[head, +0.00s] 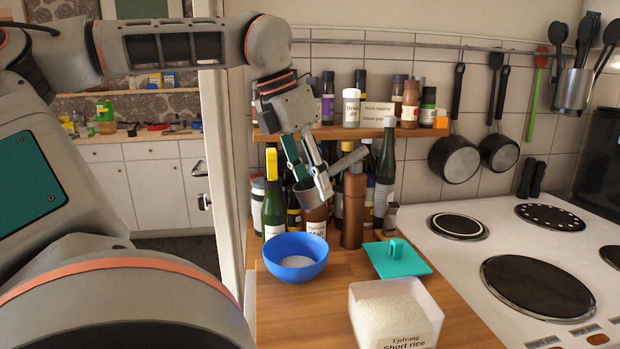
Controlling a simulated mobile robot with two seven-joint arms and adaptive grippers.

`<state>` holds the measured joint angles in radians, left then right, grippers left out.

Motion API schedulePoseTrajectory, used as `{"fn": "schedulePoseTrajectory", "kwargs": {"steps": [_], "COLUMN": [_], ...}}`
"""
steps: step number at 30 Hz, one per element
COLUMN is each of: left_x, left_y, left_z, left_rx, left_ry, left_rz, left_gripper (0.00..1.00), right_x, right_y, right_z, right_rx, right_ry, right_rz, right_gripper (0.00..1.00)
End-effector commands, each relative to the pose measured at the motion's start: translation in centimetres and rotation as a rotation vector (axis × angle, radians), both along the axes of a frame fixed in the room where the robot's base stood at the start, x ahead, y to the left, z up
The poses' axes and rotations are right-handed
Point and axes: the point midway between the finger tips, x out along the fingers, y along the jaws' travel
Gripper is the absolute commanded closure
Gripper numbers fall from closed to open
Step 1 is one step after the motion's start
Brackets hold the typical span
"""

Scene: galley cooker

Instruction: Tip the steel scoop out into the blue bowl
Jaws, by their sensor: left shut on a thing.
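The blue bowl (312,270) stands on the wooden counter and has a little white, grain-like content at its bottom. My left gripper (313,180) points down above the bowl and slightly to its right, shut on the steel scoop (304,194). The scoop's handle slants up to the right, and its cup is apart from the bowl, in the air. The fingers cover part of the scoop, and I cannot see what is inside it. My right gripper is not in view.
An open tub (428,299) labelled short rice stands at the front, with a teal lid (412,267) behind it. Bottles, including a green one (273,205) and a copper-brown one (354,210), crowd behind the bowl. A shelf (420,132) with jars hangs above. The hob (465,265) is to the right.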

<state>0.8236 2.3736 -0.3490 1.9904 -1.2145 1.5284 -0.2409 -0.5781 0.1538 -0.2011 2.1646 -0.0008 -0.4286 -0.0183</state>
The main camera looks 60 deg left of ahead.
Motion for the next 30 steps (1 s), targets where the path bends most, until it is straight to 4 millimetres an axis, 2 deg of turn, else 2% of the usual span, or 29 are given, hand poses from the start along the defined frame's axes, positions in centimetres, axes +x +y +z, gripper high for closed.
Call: {"fn": "schedulePoseTrajectory", "kwargs": {"steps": [30], "left_x": [0.17], "left_y": [0.0], "left_z": [-0.88], "left_rx": [0.077], "left_ry": [0.306], "left_rz": [0.0], "left_gripper": [0.91], "right_x": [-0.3], "right_y": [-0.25], "right_z": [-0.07], "right_rx": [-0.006], "right_ry": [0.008], "right_rz": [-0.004], "right_gripper": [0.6]}}
